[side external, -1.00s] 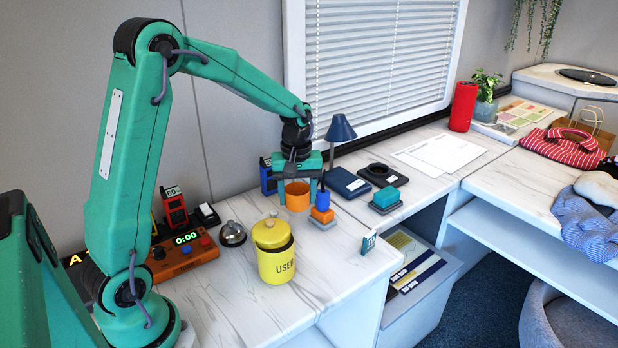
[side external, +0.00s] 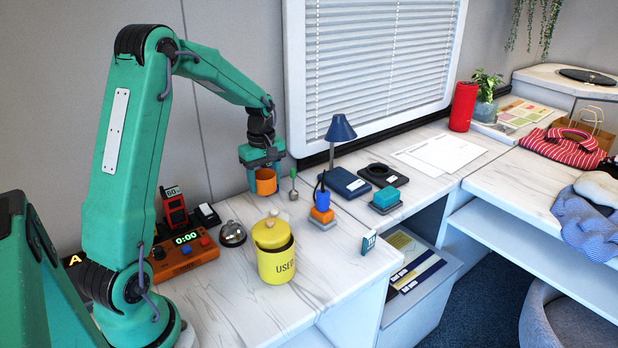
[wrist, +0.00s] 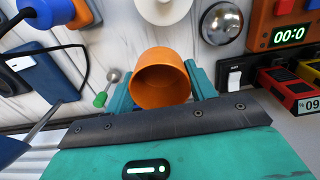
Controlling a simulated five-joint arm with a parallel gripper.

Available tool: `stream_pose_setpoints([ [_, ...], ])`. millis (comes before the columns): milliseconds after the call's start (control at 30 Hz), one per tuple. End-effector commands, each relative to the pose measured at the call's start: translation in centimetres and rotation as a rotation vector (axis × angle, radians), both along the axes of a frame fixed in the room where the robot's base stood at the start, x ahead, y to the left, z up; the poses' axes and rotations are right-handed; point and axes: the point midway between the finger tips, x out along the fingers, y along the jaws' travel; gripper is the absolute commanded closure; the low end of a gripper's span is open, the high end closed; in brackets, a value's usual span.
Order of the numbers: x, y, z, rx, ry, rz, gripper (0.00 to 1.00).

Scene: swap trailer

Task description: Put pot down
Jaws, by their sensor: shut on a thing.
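The orange pot (side external: 265,184) is held between the fingers of my gripper (side external: 263,170). In the wrist view, the orange pot (wrist: 160,80) has its open round mouth towards the camera, and it looks empty inside. The teal fingers of my gripper (wrist: 160,88) press on its left and right sides. In the side view the pot hangs near the back of the marble-patterned counter (side external: 215,285), close to the wall. I cannot tell for sure whether its bottom touches the counter.
A yellow lidded canister (side external: 276,262), a silver bell (side external: 232,234) and an orange timer (side external: 185,258) stand in front. A small upright green-tipped tool (side external: 293,186), a blue-and-orange item (side external: 322,208) and a desk lamp (side external: 340,132) stand to the right. Counter between bell and canister is clear.

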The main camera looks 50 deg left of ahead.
Motion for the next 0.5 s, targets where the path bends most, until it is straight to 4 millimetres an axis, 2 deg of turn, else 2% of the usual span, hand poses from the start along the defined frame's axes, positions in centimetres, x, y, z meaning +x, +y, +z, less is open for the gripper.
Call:
stream_pose_setpoints([
  [500,-1.5,8.0,-4.9,-0.001,0.002,0.002,0.67],
])
